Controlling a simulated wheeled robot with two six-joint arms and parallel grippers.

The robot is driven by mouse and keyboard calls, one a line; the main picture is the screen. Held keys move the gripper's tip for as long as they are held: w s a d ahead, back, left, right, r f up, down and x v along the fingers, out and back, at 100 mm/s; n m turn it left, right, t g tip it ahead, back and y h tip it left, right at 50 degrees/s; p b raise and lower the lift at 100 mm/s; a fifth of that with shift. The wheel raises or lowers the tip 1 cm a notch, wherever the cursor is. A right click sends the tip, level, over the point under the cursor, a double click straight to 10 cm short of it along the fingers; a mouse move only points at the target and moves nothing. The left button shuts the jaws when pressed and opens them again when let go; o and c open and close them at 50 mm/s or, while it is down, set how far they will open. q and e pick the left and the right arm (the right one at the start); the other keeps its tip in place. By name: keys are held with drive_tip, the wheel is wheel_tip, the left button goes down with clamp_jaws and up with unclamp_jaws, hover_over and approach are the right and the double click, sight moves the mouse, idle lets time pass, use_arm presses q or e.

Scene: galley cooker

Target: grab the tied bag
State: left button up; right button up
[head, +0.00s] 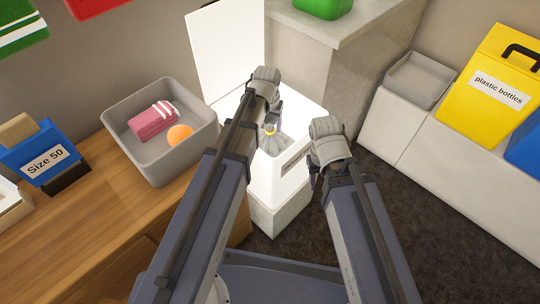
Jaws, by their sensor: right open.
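The tied bag (273,142) is grey, with a yellow tie at its gathered neck. It sits in the top of a white bin (278,188) with a label, whose white lid (226,48) stands up behind. My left gripper (272,120) is above the bag, close to the yellow tie. My arm hides much of its fingers, so I cannot tell whether they touch the tie or are open. My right gripper (313,182) is open and lower, at the bin's right side, apart from the bag. My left arm covers the bin's left part.
A grey tray (190,155) with a pink striped item (152,122) and an orange ball (179,135) stands on the wooden counter at left. A yellow plastic-bottles bin (485,110) stands at right. Dark floor lies clear between.

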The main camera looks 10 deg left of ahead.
use_arm(q)
clamp_jaws()
idle(1.2)
